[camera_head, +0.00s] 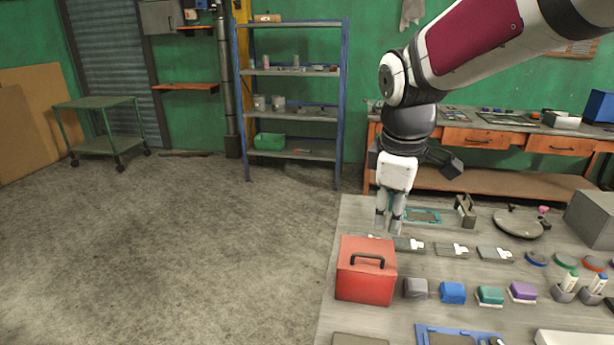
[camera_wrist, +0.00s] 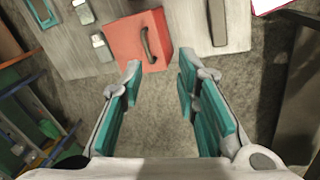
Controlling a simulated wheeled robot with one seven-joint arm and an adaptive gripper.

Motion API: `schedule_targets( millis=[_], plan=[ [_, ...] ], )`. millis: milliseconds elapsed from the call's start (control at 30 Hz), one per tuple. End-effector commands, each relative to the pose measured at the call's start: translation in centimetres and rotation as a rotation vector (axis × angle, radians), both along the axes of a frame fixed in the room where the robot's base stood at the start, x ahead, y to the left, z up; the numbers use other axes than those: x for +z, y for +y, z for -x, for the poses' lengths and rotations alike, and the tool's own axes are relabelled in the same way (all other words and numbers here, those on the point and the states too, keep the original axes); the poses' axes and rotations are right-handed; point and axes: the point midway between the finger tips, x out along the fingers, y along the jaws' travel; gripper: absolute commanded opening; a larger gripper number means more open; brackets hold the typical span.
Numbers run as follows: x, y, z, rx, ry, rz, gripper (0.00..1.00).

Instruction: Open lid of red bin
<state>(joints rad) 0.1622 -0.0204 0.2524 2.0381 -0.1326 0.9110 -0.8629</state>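The red bin (camera_head: 365,283) stands at the left edge of the grey table. Its flat red lid (camera_head: 367,256) is down and carries a dark arched handle (camera_head: 367,260). My gripper (camera_head: 390,226) hangs above the table, behind the bin in the head view, with its fingers pointing down. In the wrist view my gripper (camera_wrist: 158,75) has its two teal-padded fingers apart with nothing between them. The red bin (camera_wrist: 126,38) shows beyond the left fingertip, its handle (camera_wrist: 150,43) on the side nearer the gap. I see no contact between fingers and bin.
Several blocks, among them a blue one (camera_head: 453,293) and a purple one (camera_head: 523,292), line up right of the bin. Flat grey tools (camera_head: 450,250) lie behind them. A round grey lid-like disc (camera_head: 517,223) and a grey box (camera_head: 590,220) stand further right. The floor (camera_head: 200,250) at left is clear.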

Motion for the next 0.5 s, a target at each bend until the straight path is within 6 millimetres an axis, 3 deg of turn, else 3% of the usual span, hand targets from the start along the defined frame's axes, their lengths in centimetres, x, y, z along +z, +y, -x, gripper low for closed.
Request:
schedule_targets(
  millis=[100,200,500],
  plan=[
    [-1.1,0.5,-2.9,0.141,0.034,0.011,0.29],
    [-1.9,0.7,-4.4,0.225,0.048,0.017,0.29],
    [-3.7,0.9,-5.8,0.289,0.057,0.02,0.29]
  ],
)
